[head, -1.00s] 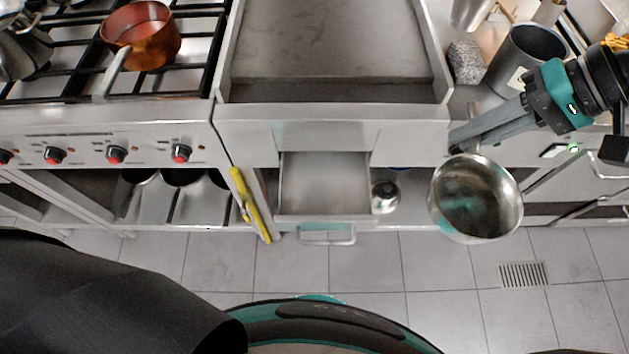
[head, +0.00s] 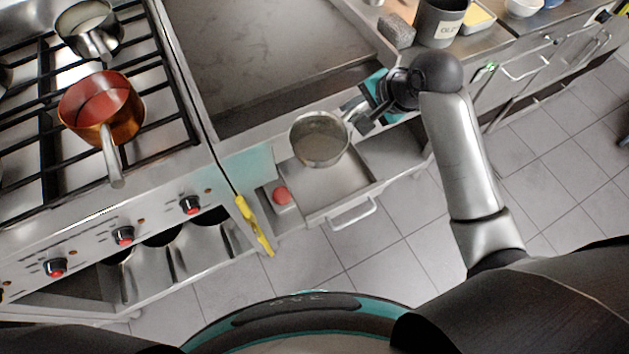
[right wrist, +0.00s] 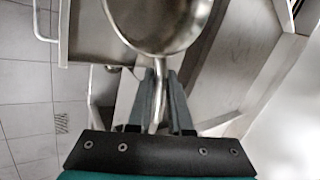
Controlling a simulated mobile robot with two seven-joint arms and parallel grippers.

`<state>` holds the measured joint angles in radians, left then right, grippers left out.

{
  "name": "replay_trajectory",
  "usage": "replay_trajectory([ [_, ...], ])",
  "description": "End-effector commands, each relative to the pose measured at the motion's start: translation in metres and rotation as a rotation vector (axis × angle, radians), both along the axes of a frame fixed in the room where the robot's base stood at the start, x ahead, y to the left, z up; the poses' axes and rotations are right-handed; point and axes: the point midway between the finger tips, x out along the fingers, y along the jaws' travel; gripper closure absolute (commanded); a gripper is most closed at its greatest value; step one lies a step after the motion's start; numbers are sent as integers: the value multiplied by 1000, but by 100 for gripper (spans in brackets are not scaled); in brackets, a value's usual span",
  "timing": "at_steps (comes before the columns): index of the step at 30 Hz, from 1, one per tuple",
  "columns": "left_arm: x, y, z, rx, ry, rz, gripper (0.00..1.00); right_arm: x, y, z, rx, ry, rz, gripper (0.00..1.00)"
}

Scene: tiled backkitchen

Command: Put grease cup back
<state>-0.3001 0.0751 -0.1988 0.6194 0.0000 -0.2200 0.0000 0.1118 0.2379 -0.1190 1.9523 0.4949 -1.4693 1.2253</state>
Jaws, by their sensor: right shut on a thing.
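The grease cup is a round steel cup (head: 320,138) with a handle. My right gripper (head: 358,113) is shut on its handle and holds it upright-looking over the rear part of the open drawer (head: 352,186) below the griddle. I cannot tell whether the cup touches the drawer. In the right wrist view the cup (right wrist: 160,22) is at the top, with its handle between the fingers of the gripper (right wrist: 160,85). The drawer's edge (right wrist: 63,35) shows to its left. My left gripper is not in view.
The griddle (head: 270,55) lies behind the drawer. A red knob (head: 281,196) and a yellow object (head: 253,225) are left of the drawer. A stove with a copper pan (head: 100,100) stands at left. A grey container (head: 440,22) is at back right. The floor in front is clear.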

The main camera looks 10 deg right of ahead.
Motion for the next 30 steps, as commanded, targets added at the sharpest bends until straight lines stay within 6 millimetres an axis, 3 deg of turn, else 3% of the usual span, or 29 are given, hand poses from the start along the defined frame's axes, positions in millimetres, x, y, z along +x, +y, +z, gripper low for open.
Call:
replay_trajectory([
  [4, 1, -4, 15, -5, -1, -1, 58, -1, -1, -12, 4, 3, -151, 100],
  [11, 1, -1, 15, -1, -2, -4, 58, -2, -4, -31, -3, 0, -239, 100],
  [24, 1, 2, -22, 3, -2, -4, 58, -3, -5, -146, -6, 2, -238, 100],
  [30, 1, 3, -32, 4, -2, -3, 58, -2, -5, -175, -3, -3, -237, 100],
])
